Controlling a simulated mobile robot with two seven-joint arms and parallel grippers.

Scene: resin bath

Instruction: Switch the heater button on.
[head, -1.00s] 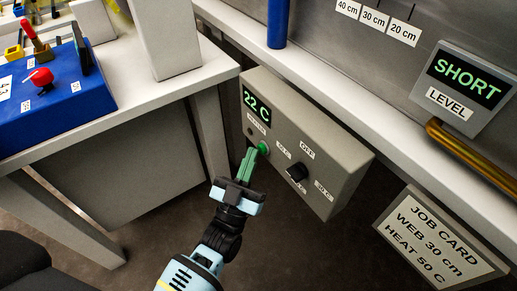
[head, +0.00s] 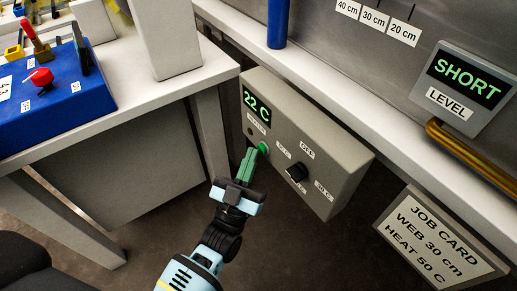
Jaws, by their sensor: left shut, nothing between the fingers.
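The heater control box (head: 318,150) is grey and hangs below the bench edge in the head view. Its display (head: 256,107) reads 22 C. The green heater button (head: 263,148) sits on its face below the display, under a small label. A dark indicator dot (head: 250,131) is left of the label and looks unlit. A black dial (head: 297,172) is right of the button, with OFF and temperature labels around it. My left gripper (head: 250,156) is shut and empty, its fingertips at or very close to the button; contact cannot be told. My right gripper is not in view.
A job card (head: 440,240) reads WEB 30 cm, HEAT 50 C. A level display (head: 467,82) reads SHORT. A brass pipe (head: 470,157) runs below it.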

